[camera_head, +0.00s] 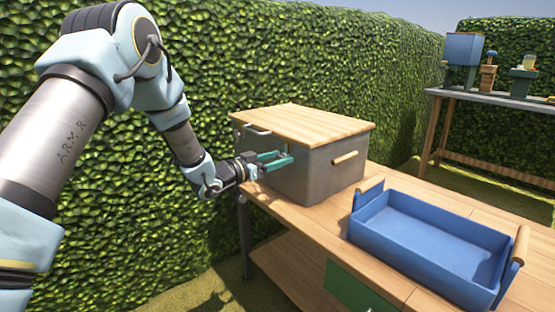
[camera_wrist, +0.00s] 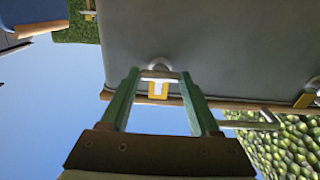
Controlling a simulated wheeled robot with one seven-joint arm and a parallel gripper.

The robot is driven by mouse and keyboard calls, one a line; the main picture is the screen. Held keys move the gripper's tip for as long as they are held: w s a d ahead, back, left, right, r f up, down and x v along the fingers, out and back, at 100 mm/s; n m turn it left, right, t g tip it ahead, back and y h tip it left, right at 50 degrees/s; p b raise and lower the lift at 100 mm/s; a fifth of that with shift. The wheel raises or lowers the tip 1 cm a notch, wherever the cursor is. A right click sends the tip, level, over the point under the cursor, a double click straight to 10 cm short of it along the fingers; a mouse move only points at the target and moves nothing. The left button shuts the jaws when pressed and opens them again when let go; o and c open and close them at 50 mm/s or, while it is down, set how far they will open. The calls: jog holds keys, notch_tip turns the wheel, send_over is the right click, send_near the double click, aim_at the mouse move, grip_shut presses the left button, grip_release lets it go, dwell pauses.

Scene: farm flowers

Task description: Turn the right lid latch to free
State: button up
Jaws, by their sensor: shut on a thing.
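A grey box (camera_head: 318,178) with a pale wooden lid (camera_head: 310,124) stands on the wooden bench. My gripper (camera_head: 287,157) reaches its left-facing wall from the left. In the wrist view, my gripper's green fingers (camera_wrist: 160,76) are on either side of the right lid latch (camera_wrist: 159,64), a silver turning piece. A yellow catch (camera_wrist: 158,90) sits beside it at the lid edge. My gripper is shut on the latch. The latch is hidden in the head view. The other latch (camera_wrist: 306,98) shows at the right edge of the wrist view.
A grey handle (camera_head: 257,130) is on the lid's front edge, left of my gripper. A blue tray (camera_head: 430,229) with wooden handles stands on the bench (camera_head: 308,222) to the right. A hedge (camera_head: 300,60) rises behind. A farther table (camera_head: 490,98) holds pots.

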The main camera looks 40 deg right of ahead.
jog(key=shift+c, duration=0.6)
jog(key=shift+n, duration=0.3)
jog(key=n+p, duration=0.2)
jog(key=shift+w+r+n, duration=0.1)
jog(key=shift+r+n, duration=0.05)
jog(key=shift+n, duration=0.15)
jog(key=n+p, duration=0.3)
jog(key=n, duration=0.2)
jog(key=shift+n, duration=0.3)
jog(key=n+p, duration=0.1)
jog(key=n, duration=0.3)
jog(key=shift+p, duration=0.35)
jog(key=n, duration=0.3)
jog(key=n+p, duration=0.1)
jog(key=n, duration=0.1)
jog(key=shift+f, duration=0.25)
